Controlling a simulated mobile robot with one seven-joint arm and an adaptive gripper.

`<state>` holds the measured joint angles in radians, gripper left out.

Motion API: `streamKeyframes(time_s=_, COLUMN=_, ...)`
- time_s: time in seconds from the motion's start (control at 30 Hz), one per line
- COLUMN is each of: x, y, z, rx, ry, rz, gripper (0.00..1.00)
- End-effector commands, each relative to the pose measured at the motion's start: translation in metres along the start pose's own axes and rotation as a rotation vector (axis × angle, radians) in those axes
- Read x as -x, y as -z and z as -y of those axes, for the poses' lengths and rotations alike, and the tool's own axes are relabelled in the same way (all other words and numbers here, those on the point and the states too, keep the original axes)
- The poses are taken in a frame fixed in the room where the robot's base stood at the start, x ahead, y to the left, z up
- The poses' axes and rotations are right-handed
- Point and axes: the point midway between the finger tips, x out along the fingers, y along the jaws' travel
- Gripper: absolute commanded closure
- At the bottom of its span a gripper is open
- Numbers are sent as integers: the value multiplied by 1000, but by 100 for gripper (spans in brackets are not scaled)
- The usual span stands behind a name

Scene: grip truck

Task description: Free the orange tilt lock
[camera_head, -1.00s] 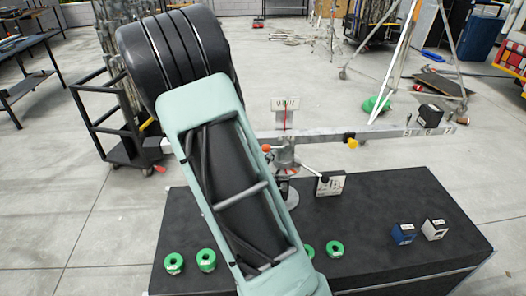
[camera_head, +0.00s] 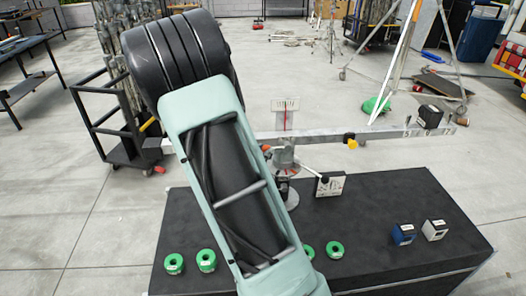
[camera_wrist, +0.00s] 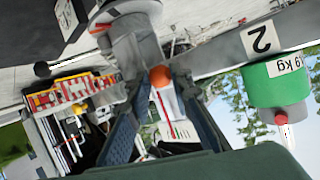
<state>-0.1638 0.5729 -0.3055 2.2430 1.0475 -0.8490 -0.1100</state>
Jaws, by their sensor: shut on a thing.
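The orange tilt lock (camera_wrist: 160,77) is a small rounded knob beside the grey stand's post (camera_wrist: 135,45) in the wrist view. My gripper (camera_wrist: 163,92) has one dark finger on each side of the knob and is shut on it. In the head view the orange knob (camera_head: 265,148) peeks out at the right edge of my arm, left of the post (camera_head: 284,157). My fingers are hidden there behind my arm. The long grey beam (camera_head: 392,132) crosses the post and looks nearly level.
A black block (camera_head: 430,116) sits on the beam's right end, and a yellow knob (camera_head: 351,140) is on the beam. A green weight (camera_wrist: 272,82) hangs by the beam. Green rings (camera_head: 335,249) and two small boxes (camera_head: 434,229) stand on the black table (camera_head: 400,190).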

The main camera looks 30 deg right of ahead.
Motion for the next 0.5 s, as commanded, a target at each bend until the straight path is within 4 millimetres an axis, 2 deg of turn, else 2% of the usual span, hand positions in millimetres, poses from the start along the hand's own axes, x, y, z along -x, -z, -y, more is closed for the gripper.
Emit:
streamKeyframes(time_s=0.23, x=-1, y=-1, z=1, rx=15, ry=-4, rz=-13, gripper=100)
streamKeyframes(time_s=0.5, x=-6, y=-14, z=0, rx=119, ry=-38, rz=-83, gripper=100)
